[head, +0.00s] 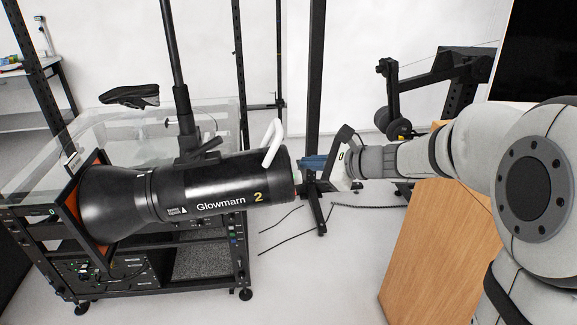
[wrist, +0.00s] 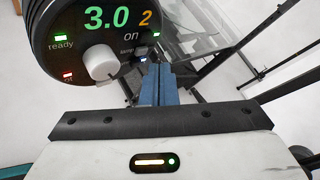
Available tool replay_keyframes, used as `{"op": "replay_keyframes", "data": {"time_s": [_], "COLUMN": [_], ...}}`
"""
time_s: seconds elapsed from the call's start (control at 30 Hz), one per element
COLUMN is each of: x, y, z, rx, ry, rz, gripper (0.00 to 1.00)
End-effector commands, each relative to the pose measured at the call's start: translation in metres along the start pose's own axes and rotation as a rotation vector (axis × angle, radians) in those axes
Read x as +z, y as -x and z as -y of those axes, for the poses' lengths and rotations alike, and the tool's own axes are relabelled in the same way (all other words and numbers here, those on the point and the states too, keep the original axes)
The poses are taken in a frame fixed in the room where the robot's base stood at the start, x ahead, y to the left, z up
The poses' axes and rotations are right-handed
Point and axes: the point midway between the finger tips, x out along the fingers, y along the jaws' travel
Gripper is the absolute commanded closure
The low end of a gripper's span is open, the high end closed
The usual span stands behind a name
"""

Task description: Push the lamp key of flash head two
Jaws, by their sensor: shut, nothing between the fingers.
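Flash head two (head: 215,190) is a black cylinder marked "Glowmarn 2", hung on a black pole and pointing left in the head view. Its rear panel (wrist: 75,42) fills the upper left of the wrist view, with a green "3.0", an orange "2" and a white knob (wrist: 101,64). The small lamp key (wrist: 141,49) is beside the "lamp" label, partly hidden near my fingertips. My gripper (head: 303,163) is shut and empty, its blue fingers (wrist: 157,76) at the panel's right edge. I cannot tell whether they touch the key.
A white handle (head: 273,143) rises from the rear top of the flash head. A glass-topped black cart (head: 190,250) stands beneath it. A wooden box (head: 430,235) is below my arm. Black stand poles (head: 316,90) stand behind. Open floor lies between cart and box.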

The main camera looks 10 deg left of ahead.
Motion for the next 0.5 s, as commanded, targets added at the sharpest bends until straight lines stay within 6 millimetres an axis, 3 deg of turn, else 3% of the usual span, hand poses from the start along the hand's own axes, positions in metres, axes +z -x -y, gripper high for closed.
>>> {"op": "replay_keyframes", "data": {"time_s": [0.5], "x": [-0.021], "y": [0.029], "z": [0.022], "rx": [-0.002], "ry": [-0.001], "rz": [-0.001], "gripper": [1.00]}}
